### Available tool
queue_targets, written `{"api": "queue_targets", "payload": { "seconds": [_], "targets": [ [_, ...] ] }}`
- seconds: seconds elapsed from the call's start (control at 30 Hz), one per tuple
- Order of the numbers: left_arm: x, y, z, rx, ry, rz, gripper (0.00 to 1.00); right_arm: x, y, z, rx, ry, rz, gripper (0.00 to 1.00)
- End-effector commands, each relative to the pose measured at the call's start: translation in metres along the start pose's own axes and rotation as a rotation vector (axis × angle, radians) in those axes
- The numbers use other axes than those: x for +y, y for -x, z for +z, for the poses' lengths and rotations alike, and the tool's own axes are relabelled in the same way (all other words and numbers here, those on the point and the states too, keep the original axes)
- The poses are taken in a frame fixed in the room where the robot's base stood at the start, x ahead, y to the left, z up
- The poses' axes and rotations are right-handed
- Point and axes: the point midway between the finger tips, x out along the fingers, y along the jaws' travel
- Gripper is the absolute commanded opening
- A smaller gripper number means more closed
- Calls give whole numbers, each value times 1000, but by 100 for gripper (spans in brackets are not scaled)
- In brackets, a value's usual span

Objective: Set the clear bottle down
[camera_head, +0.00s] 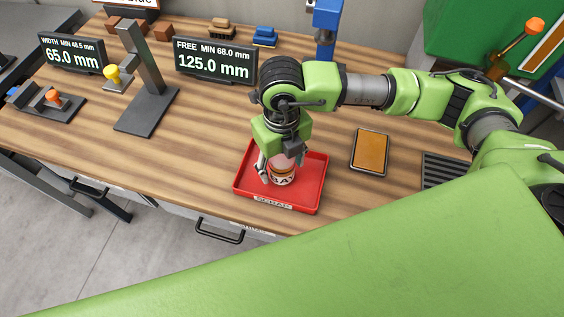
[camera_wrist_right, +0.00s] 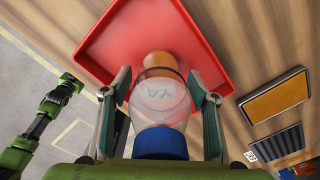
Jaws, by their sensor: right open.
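The clear bottle (camera_wrist_right: 160,97) has a blue cap (camera_wrist_right: 160,143) and an orange-brown part at its far end in the right wrist view. In the head view the bottle (camera_head: 282,172) looks upright in the red tray (camera_head: 243,181), partly hidden by my right gripper. My right gripper (camera_head: 281,166) is open, pointing down, with its fingers on both sides of the bottle. The right wrist view shows gaps between the fingers and the bottle. A green arm with a dark end (camera_wrist_right: 70,82), seemingly my left, shows small in that view; its jaws are unclear.
An orange-topped pad (camera_head: 370,152) and a dark grille (camera_head: 444,170) lie right of the tray. A grey stand (camera_head: 146,108) and a display reading 125.0 mm (camera_head: 215,62) are left and behind. Bare wood lies left of the tray.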

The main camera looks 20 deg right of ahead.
Motion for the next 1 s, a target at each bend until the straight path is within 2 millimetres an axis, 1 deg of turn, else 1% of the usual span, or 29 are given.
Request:
{"api": "queue_targets", "payload": {
  "seconds": [0.17, 0.23, 0.37, 0.5, 0.6, 0.7, 0.83, 1.0],
  "targets": [
    [0, 7, 0, 0, 0, 1, 56, 0, 6, 0, 0, 0, 0, 55],
    [1, -2, 0, 0, -1, 1, 56, 1, 13, 2, -5, 1, 2, 55],
    [1, -12, 1, 0, -1, 1, 56, 1, 40, 2, -8, 2, 2, 55],
    [2, -21, 2, 0, -1, 2, 56, 0, 71, 2, -8, 2, 1, 55],
    [2, -25, 2, 0, -1, 2, 56, 0, 92, 2, -7, 1, 1, 55],
    [2, -28, 3, 0, -1, 2, 56, 1, 107, 1, -4, 1, 1, 55],
    [2, -30, 3, 0, -1, 2, 56, 0, 119, 0, -2, 0, 0, 55],
    [2, -30, 3, -1, -1, 2, 56, 0, 124, 0, 0, 1, 1, 55]
  ]
}}
